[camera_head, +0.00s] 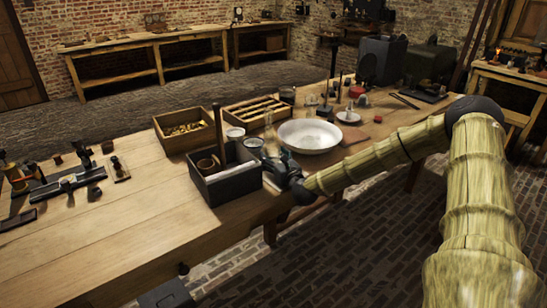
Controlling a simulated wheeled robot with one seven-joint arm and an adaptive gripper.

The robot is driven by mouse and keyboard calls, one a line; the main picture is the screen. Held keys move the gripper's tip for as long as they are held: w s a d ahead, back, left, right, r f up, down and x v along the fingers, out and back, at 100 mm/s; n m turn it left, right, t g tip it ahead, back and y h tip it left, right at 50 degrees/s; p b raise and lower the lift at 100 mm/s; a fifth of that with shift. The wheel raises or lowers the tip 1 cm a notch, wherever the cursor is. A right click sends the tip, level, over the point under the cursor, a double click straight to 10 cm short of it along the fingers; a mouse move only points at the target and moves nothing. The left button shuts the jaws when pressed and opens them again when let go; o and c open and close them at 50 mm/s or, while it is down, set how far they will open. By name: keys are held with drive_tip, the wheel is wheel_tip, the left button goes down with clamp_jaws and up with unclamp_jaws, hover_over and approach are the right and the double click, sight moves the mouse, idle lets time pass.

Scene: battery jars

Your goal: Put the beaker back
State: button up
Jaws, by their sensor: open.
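My gripper (272,153) is open. It is low over the bench at the right side of a dark box (232,187), close to a wide white bowl (310,149). Its fingers are dark and small here. A faint, clear upright shape that looks like a glass beaker (269,123) stands just behind the gripper, left of the bowl. I cannot tell whether the fingers touch it. Another clear glass vessel (311,102) stands behind the bowl. Two small pale round dishes (235,133) sit between the dark box and the bowl.
The wooden bench (130,245) has free room at its front left. A box of brass pieces (183,131) and a slotted wooden tray (258,110) stand behind the dark box. A tall rod (218,130) rises there. Dark metal apparatus (72,184) lies at left.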

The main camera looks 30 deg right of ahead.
drive_tip(key=s, duration=0.3)
drive_tip(key=s+a, duration=0.1)
drive_tip(key=s, duration=0.7)
drive_tip(key=shift+a, duration=0.15)
drive_tip(key=shift+s, duration=0.2)
drive_tip(key=shift+f, duration=0.1)
